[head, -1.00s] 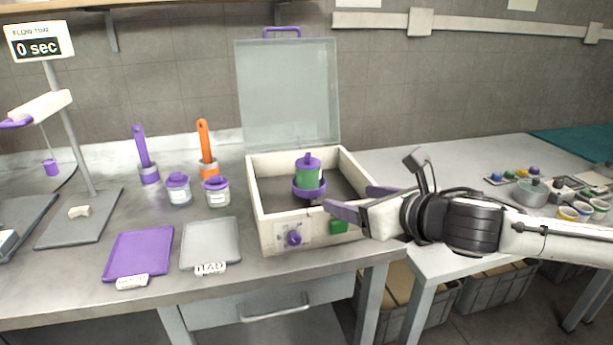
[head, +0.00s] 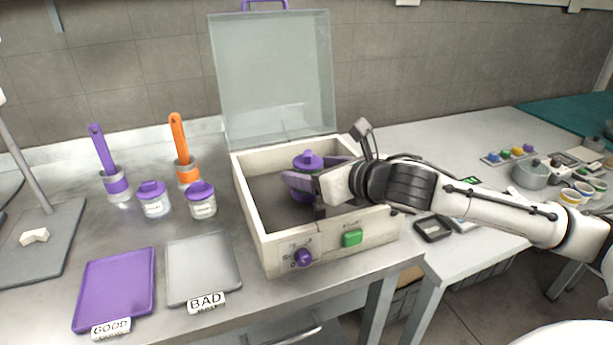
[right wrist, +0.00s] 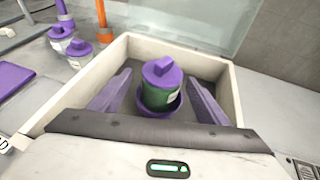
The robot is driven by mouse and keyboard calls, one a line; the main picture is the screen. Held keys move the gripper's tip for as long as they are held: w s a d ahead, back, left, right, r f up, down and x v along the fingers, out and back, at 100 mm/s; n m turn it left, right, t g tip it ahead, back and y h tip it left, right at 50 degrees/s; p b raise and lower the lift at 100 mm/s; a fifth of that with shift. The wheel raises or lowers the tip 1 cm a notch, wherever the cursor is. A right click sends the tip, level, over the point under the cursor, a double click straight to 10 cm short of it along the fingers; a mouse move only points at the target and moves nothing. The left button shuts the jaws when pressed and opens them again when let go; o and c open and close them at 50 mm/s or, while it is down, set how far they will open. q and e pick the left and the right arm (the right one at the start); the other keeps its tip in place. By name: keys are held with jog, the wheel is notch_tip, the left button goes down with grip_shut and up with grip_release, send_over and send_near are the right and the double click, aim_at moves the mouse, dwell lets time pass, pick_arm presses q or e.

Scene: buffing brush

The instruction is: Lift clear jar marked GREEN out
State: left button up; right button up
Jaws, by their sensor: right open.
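The clear jar with green contents and a purple lid (right wrist: 160,86) stands upright in a purple holder (right wrist: 176,108) inside the open white box (head: 258,225). In the head view the jar's purple lid (head: 308,160) shows, but my gripper hides most of its body. My right gripper (head: 292,182) is open inside the box. In the right wrist view its two purple fingers (right wrist: 160,92) lie on either side of the jar, with gaps between them and it. The jar's label is too small to read. My left gripper is not in view.
The box's clear lid (head: 272,80) stands raised at the back. Two purple-lidded jars (head: 153,200) (head: 202,201) and two brushes (head: 107,160) (head: 182,150) stand to the left. A purple GOOD tray (head: 115,288) and grey BAD tray (head: 203,268) lie in front.

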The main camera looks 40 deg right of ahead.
jog(key=shift+f+x, duration=0.15)
jog(key=shift+x, duration=1.6)
jog(key=shift+f+x, duration=0.15)
jog(key=shift+x, duration=1.6)
jog(key=shift+s, duration=0.15)
jog(key=shift+d, duration=0.1)
jog(key=c, duration=1.2)
